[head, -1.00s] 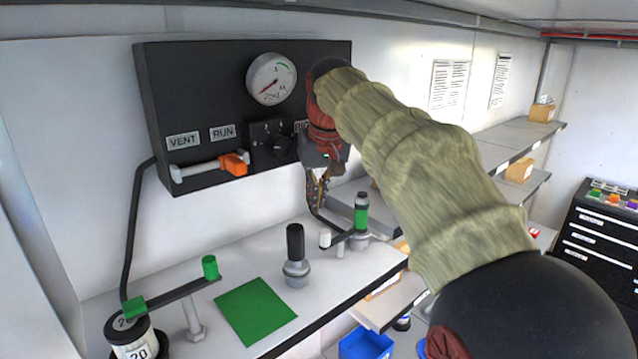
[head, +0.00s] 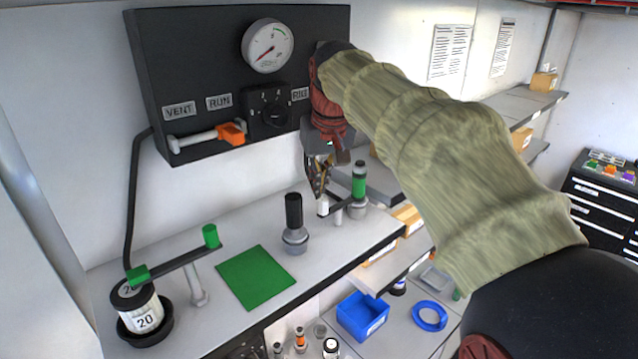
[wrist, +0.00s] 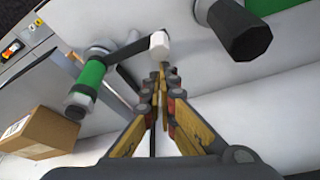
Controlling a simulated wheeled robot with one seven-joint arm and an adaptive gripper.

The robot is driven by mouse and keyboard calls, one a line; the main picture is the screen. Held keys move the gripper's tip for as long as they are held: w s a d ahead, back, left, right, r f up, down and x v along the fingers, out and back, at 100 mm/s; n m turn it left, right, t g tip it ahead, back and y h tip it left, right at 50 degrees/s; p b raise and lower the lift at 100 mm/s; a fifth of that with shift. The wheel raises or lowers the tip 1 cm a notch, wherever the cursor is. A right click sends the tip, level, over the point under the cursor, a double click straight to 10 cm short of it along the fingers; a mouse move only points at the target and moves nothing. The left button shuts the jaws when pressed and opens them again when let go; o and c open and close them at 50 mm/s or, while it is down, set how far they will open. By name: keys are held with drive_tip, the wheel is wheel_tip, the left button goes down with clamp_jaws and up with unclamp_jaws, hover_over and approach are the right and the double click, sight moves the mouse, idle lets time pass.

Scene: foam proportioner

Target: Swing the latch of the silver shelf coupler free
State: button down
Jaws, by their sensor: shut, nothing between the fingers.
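A silver coupler with a green band (head: 359,182) stands upright at the right end of the grey shelf; it also shows in the wrist view (wrist: 90,78). A dark latch arm (head: 341,205) runs from beside it to a white knob (head: 323,207), which also shows in the wrist view (wrist: 159,44). My gripper (head: 320,190) is shut and empty, pointing down just above the white knob. In the wrist view its fingertips (wrist: 160,75) are together close to the knob; I cannot tell whether they touch it.
A silver fitting with a black handle (head: 294,225) stands left of the knob. The black panel (head: 200,80) with gauge and orange-tipped lever is on the wall behind. Cardboard boxes (wrist: 45,130) are close by.

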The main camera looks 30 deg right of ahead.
sight(327, 203)
drive_tip(key=shift+s+a+n+y, duration=0.15)
drive_tip(key=shift+s+n+y, duration=0.2)
drive_tip(key=shift+n, duration=0.55)
drive_tip(key=n, duration=0.2)
drive_tip(key=s+n+y, duration=0.1)
drive_tip(key=n, duration=0.1)
drive_tip(key=s+n+y+b, duration=0.1)
drive_tip(key=n, duration=0.1)
drive_tip(key=shift+s+n+g, duration=0.2)
drive_tip(key=shift+n+g, duration=0.1)
drive_tip(key=n, duration=0.1)
drive_tip(key=s+n+y, duration=0.1)
drive_tip(key=n, duration=0.1)
drive_tip(key=shift+d+g, duration=0.2)
drive_tip(key=shift+g, duration=0.1)
drive_tip(key=shift+s+d, duration=0.1)
drive_tip(key=shift+s, duration=0.15)
drive_tip(key=shift+s+d+b, duration=0.15)
drive_tip(key=shift+s+b, duration=0.1)
drive_tip(key=shift+b, duration=0.15)
